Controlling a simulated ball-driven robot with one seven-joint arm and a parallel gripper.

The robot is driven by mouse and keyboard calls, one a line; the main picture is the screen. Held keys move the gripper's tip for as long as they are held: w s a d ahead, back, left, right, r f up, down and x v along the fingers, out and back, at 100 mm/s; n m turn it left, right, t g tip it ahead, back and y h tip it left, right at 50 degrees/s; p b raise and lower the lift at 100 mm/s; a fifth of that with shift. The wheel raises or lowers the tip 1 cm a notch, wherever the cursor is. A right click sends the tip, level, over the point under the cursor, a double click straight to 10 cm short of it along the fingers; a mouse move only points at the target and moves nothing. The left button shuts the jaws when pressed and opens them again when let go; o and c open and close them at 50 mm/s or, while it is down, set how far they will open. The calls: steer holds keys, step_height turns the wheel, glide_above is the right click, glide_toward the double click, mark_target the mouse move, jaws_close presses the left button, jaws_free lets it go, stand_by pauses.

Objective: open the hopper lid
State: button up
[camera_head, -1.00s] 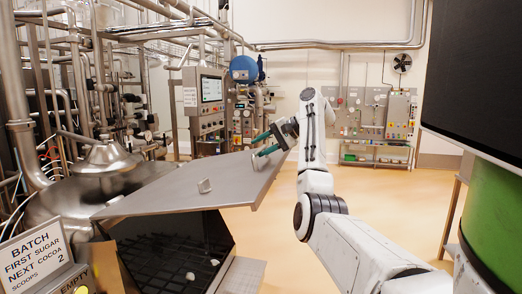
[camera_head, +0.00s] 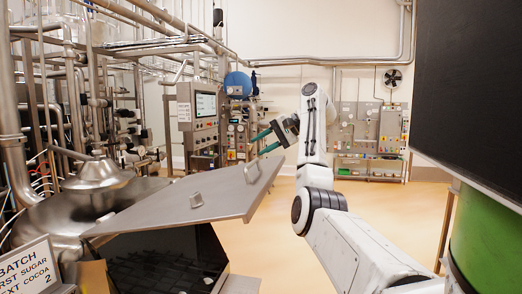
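The hopper lid (camera_head: 165,205) is a flat grey metal plate. It stands raised and slanted over the dark hopper opening (camera_head: 165,262), its right side higher. One small handle (camera_head: 252,172) is near its upper right edge and another (camera_head: 196,200) is near its middle. My gripper (camera_head: 258,146) has two green fingers, spread apart with nothing visible between them. The fingertips are just above the upper handle in the picture and look clear of it. The lid's hinge side is not clearly visible.
A batch sign (camera_head: 28,268) stands at the lower left, beside a steel vessel with a conical top (camera_head: 98,175). Pipes and a control cabinet (camera_head: 198,108) fill the back left. A large green and black drum (camera_head: 485,235) stands close on the right. Open floor lies behind my arm.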

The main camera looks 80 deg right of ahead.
steer(key=shift+s+r, duration=0.3)
steer(key=shift+r, duration=0.4)
steer(key=shift+s+r, duration=0.25)
steer(key=shift+r, duration=0.45)
steer(key=shift+c, duration=0.2)
